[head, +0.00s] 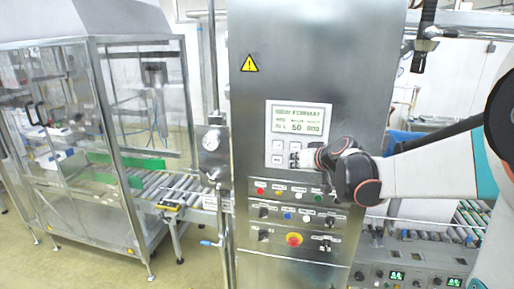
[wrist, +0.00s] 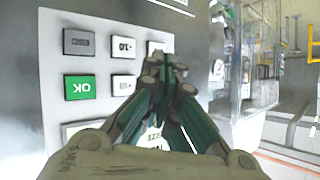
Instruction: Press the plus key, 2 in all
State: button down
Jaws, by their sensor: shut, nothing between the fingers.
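The keypad panel (head: 271,151) is on the steel cabinet front, below a green display (head: 300,119) that seems to read 50. In the wrist view the panel (wrist: 60,110) appears turned over, with a green OK key (wrist: 80,87), a dark key (wrist: 79,42), a white key marked with a 10 (wrist: 123,47) and another white key (wrist: 123,85). I cannot read which one is the plus key. My gripper (head: 297,158) is shut and empty, its tips (wrist: 158,70) at the keypad, partly covering a key (wrist: 155,46). Contact cannot be told.
Below the keypad are coloured buttons (head: 260,191), several switches and a red emergency stop on yellow (head: 294,239). A glass-walled machine (head: 120,150) with rollers is farther left.

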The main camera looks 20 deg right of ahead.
jog(key=shift+w+d+b, duration=0.2)
jog(key=shift+w+d, duration=0.5)
jog(key=shift+w, duration=0.3)
jog(key=shift+w+d+b, duration=0.15)
jog(key=shift+w+d, duration=0.5)
jog(key=shift+w, duration=0.3)
jog(key=shift+w, duration=0.1)
jog(key=shift+w+d, duration=0.25)
jog(key=shift+w, duration=0.05)
jog(key=shift+w+d+b, duration=0.2)
jog(key=shift+w+b, duration=0.1)
dwell(0.9)
jog(key=shift+s, duration=0.1)
jog(key=shift+s+a, duration=0.45)
jog(key=shift+s, duration=0.1)
dwell(0.3)
jog(key=s+a, duration=0.1)
jog(key=s, duration=0.1)
jog(key=s+a, duration=0.2)
jog(key=shift+s, duration=0.1)
